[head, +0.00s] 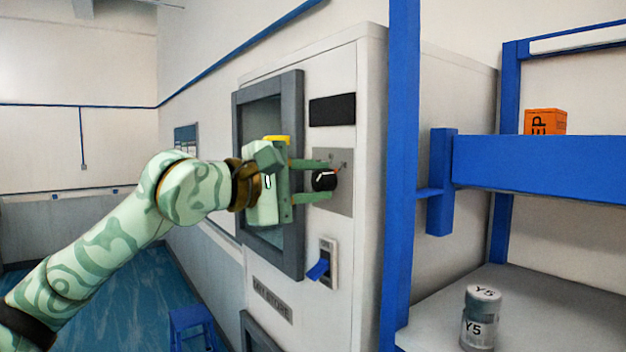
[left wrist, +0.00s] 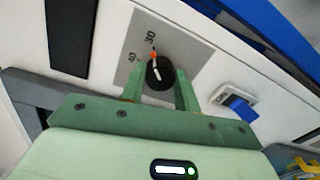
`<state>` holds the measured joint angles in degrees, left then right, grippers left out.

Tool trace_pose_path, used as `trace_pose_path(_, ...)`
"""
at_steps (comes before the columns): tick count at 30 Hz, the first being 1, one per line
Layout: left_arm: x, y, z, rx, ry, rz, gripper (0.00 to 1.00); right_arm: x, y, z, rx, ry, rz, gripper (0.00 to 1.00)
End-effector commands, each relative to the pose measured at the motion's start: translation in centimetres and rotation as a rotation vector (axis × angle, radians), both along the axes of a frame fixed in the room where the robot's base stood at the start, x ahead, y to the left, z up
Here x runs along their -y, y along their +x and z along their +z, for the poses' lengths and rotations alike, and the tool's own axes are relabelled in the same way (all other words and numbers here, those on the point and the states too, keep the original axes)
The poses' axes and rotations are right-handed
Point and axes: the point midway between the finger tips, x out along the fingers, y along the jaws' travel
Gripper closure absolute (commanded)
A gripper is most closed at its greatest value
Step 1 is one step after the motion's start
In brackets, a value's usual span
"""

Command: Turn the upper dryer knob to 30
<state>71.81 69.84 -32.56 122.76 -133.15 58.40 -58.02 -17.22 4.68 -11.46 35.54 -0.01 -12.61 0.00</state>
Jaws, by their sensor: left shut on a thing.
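The upper dryer knob (head: 324,181) is a round black knob with a white line and an orange tip, on a grey plate (head: 343,200) of the white dryer. In the left wrist view the knob (left wrist: 160,75) has its orange tip close to the printed 30, with 40 to the left. My left gripper (head: 322,180) reaches in level from the left and is shut on the knob, one finger above and one below; its fingers also show in the left wrist view (left wrist: 160,88). My right gripper is not in view.
A blue switch (head: 318,269) sits on the dryer below the knob. The dryer door with a grey frame (head: 298,235) is behind my gripper. A blue rack post (head: 402,150) stands to the right, with an orange box (head: 545,122) and a canister (head: 480,318) on the rack.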

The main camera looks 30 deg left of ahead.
Motion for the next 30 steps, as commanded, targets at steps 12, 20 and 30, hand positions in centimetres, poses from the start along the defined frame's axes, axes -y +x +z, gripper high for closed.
trace_pose_path(12,0.05,-0.01,-0.07,0.050,0.123,0.000,0.92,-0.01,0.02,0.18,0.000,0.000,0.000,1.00)
trace_pose_path(20,0.06,-0.01,-0.12,0.053,0.133,-0.001,0.92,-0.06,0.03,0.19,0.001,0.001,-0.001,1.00)
trace_pose_path(30,0.06,0.00,-0.13,0.052,0.131,-0.001,0.47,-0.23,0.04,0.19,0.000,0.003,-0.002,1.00)
